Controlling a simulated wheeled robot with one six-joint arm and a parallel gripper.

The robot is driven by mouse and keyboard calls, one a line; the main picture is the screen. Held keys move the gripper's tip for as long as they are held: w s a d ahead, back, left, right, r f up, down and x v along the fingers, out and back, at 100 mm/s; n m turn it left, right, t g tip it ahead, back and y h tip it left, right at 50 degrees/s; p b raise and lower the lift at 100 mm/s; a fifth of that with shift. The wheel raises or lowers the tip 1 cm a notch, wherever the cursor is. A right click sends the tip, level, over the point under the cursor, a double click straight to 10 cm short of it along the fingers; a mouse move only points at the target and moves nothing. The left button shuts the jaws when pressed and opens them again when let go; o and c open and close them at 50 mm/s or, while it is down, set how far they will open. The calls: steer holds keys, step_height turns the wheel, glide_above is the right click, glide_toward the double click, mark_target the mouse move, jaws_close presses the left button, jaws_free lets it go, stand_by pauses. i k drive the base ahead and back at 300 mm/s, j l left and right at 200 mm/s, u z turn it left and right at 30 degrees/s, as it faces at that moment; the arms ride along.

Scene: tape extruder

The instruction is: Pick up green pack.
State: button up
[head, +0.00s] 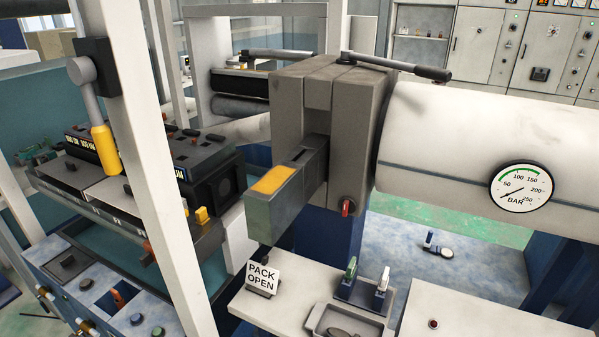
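A small green upright piece (351,268), which looks like the green pack, stands in the left part of a dark holder (360,298) on the white shelf below the extruder head. A paler upright piece (383,281) stands beside it on the right. Both are small, and their exact shape is hard to tell. My gripper does not show in the head view, so its distance from the green piece cannot be seen.
A "PACK OPEN" sign (262,278) stands left of the holder, and a shallow grey tray (347,321) lies in front. The grey extruder head (333,120) and its dark block with a yellow top (275,203) overhang the shelf. A white post (150,130) rises at left.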

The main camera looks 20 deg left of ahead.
mark_target(352, 267)
steer(key=i+j+z, duration=0.15)
steer(key=j+z, duration=0.15)
steer(key=j, duration=0.15)
steer(key=i+j+z, duration=0.1)
steer(key=j+z, duration=0.15)
steer(key=j, duration=0.25)
steer(key=j+z, duration=0.3)
steer(key=j, duration=0.2)
steer(key=i, duration=0.05)
